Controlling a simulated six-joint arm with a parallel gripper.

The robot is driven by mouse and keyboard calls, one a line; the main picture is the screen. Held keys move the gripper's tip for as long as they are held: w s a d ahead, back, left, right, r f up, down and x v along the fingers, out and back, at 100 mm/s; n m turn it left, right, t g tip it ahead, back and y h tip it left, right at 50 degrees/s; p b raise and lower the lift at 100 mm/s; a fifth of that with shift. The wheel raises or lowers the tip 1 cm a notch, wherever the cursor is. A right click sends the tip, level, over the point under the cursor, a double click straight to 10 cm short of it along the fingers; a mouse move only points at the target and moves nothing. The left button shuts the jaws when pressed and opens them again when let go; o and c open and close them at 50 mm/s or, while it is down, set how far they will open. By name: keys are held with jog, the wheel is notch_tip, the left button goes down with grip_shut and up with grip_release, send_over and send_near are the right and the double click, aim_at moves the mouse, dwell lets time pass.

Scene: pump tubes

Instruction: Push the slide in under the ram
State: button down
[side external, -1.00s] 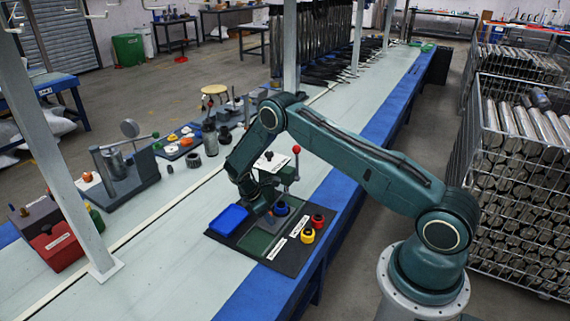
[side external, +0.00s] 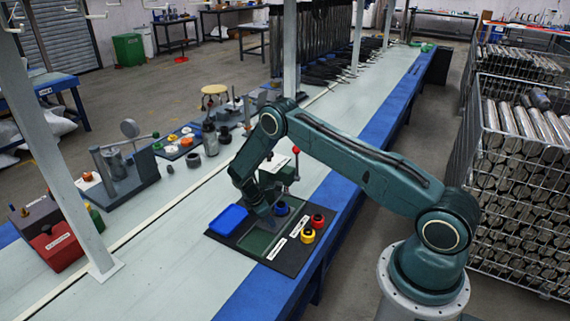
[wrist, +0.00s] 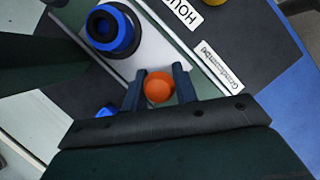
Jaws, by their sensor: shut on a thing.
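The slide (wrist: 152,52) shows in the wrist view as a light grey strip with an orange knob (wrist: 158,88) at its near end. My gripper (wrist: 160,90) is shut on this knob, one dark finger on each side. A blue ring-shaped part (wrist: 112,28) with a dark centre sits at the strip's far end; the blue part also shows in the side view (side external: 281,208).
A blue tray (side external: 228,219) lies left of my gripper on the board. A yellow part (side external: 308,235) and a red part (side external: 318,220) stand to the right, beside white labels (side external: 276,249). The bench in front left is clear.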

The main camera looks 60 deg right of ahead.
aim_at(278, 215)
jog(key=shift+d, duration=2.3)
jog(key=c, duration=1.2)
grip_release()
jog(key=shift+o, duration=0.2)
jog(key=shift+a, duration=0.1)
jog(key=shift+v, duration=0.75)
jog(key=v, duration=1.2)
jog(key=shift+a+r, duration=0.1)
jog(key=shift+r, duration=0.1)
